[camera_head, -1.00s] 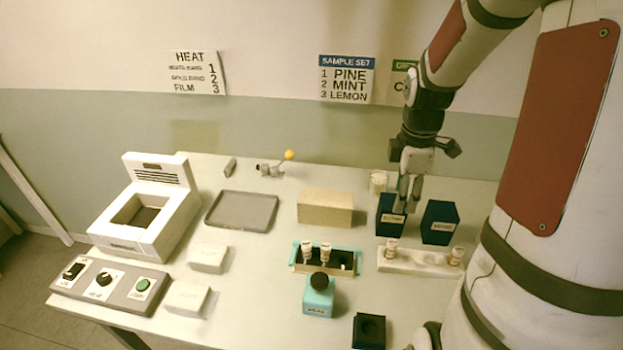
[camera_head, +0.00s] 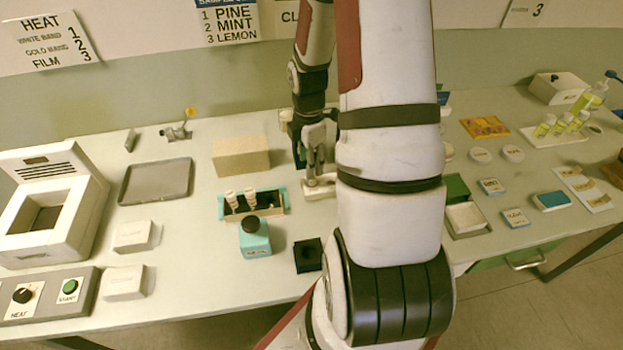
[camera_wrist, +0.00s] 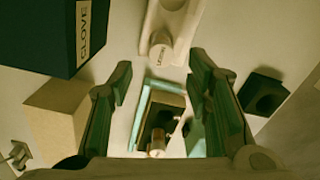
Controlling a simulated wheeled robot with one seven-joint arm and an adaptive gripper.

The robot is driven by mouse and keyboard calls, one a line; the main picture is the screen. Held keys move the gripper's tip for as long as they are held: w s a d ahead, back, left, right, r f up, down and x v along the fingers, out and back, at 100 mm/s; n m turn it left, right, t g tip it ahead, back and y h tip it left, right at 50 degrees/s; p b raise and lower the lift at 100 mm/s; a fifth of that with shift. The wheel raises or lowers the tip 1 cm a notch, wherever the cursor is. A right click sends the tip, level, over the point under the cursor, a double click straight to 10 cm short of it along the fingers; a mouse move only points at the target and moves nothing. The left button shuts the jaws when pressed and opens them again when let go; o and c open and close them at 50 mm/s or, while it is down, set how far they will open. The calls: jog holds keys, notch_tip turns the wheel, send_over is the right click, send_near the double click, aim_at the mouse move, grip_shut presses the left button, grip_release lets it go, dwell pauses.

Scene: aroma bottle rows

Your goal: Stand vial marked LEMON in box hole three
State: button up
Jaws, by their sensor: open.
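A box with a teal frame (camera_head: 272,211) holds two white-capped vials (camera_head: 232,198) in its left part; its right part looks free of vials. It also shows in the wrist view (camera_wrist: 139,112), with one vial (camera_wrist: 157,145) visible. A white rack (camera_head: 320,194) stands right of the box, mostly hidden by my arm. In the wrist view, a labelled vial (camera_wrist: 160,57) stands at the near end of the rack (camera_wrist: 176,22); its label is too small to read surely. My gripper (camera_head: 314,172) is open and empty above the rack area, its fingers (camera_wrist: 162,85) apart from the vial.
A teal bottle (camera_head: 255,238) and a dark holed block (camera_head: 308,255) stand in front of the box. A tan block (camera_head: 240,156) stands behind it. A dark box marked CLOVE (camera_wrist: 38,35) is close beside my gripper. The wall sign (camera_head: 229,22) lists PINE, MINT, LEMON.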

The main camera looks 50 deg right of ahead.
aim_at(312, 180)
jog(key=f, duration=0.5)
jog(key=shift+s+d, duration=0.15)
jog(key=shift+d, duration=0.15)
jog(key=shift+r, duration=0.1)
jog(key=c, duration=1)
